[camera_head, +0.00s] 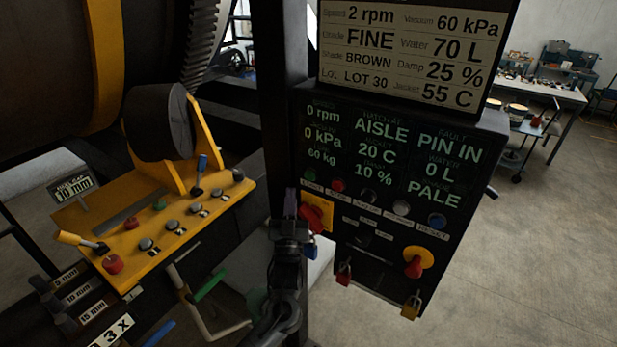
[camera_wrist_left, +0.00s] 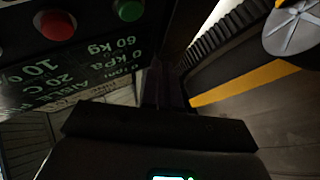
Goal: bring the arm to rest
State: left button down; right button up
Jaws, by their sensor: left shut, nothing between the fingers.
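My left arm rises from the bottom middle of the head view. My left gripper (camera_head: 291,205) points up in front of the left edge of the dark control panel (camera_head: 375,235), beside a yellow plate with a red switch (camera_head: 319,212). The gripper is shut with nothing in it. In the left wrist view the gripper's dark body (camera_wrist_left: 155,128) fills the lower middle, with the red button (camera_wrist_left: 55,25) and green button (camera_wrist_left: 127,9) close by. I cannot tell whether the fingertips touch the panel. My right gripper is not in view.
A yellow console (camera_head: 150,230) with levers and knobs stands at the left. A dark post (camera_head: 283,90) rises behind my gripper. Padlocks, one of them yellow (camera_head: 411,307), hang below the panel. A workbench (camera_head: 540,88) stands far right; the floor (camera_head: 540,240) there is clear.

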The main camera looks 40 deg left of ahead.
pick_arm(q)
jog(key=shift+f, duration=0.1)
jog(key=s+d+f+m+g+h+p, duration=0.2)
jog(key=s+d+f+h+p, duration=0.15)
jog(key=s+f, duration=0.35)
jog(key=s+d+f+m+g+h+p, duration=0.2)
jog(key=s+d+f+h+p, duration=0.1)
jog(key=s+f+h+p, duration=0.25)
jog(key=s+d+f+m+g+h, duration=0.1)
jog(key=s+d+g, duration=0.4)
jog(key=s, duration=0.5)
jog(key=s+d+f+m+g+h, duration=0.2)
jog(key=s+d+m+g+h, duration=0.2)
jog(key=s+g, duration=0.3)
jog(key=s+d, duration=0.1)
jog(key=s, duration=0.3)
jog(key=shift+d+g, duration=0.4)
jog(key=shift+f, duration=0.1)
